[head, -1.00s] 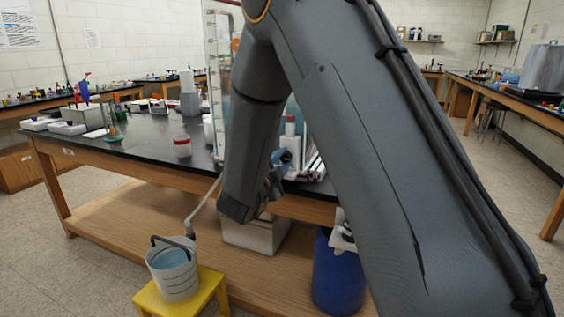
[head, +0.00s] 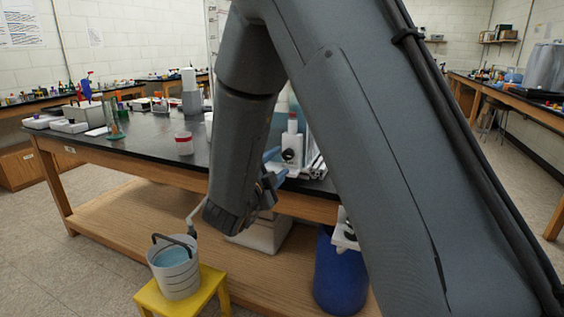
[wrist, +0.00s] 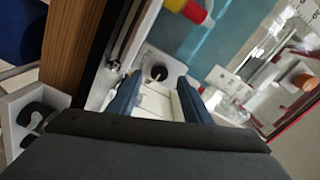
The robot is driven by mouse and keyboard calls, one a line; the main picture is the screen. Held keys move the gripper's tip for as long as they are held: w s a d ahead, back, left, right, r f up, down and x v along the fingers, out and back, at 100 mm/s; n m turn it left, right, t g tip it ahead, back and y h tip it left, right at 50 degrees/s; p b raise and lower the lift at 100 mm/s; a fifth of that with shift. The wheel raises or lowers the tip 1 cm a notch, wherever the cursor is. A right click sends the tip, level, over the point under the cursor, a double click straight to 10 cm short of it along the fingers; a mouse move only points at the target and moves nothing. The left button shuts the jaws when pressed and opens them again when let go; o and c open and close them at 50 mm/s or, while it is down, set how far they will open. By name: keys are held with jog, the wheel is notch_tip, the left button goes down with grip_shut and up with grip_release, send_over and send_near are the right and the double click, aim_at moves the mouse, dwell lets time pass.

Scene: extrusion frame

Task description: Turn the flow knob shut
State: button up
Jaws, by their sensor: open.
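The flow knob (wrist: 158,73) is a small round black knob on a white block. In the wrist view it lies just beyond and between my fingertips. In the head view the knob (head: 289,155) shows on the white block's face, at the table's front edge. My gripper (wrist: 160,80) is open, its two blue fingers apart with nothing between them. I cannot tell whether the fingers touch the block. In the head view my gripper (head: 272,168) is just left of the knob, partly hidden by my arm.
A bucket of bluish liquid (head: 175,282) stands on a yellow stool (head: 213,279) at the lower left. A blue bin (head: 340,280) stands below the tabletop. A tank with blue liquid (wrist: 215,35) is behind the block. A white bracket (wrist: 17,108) sits left of my gripper.

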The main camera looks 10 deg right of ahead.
jog(key=shift+v, duration=1.3)
jog(key=s+a+f+n+g+y, duration=0.2)
jog(key=s+f+n+g+y, duration=0.4)
jog(key=f+n+y, duration=0.6)
jog(key=s+d+n+g, duration=0.3)
jog(key=s+n+g, duration=0.1)
jog(key=s, duration=0.7)
jog(key=s+d+f+n+g+h, duration=0.1)
jog(key=s+d+n+g, duration=0.2)
jog(key=s, duration=0.9)
jog(key=shift+d+n+g, duration=0.35)
jog(key=shift+n+g, duration=0.45)
jog(key=shift+n, duration=0.1)
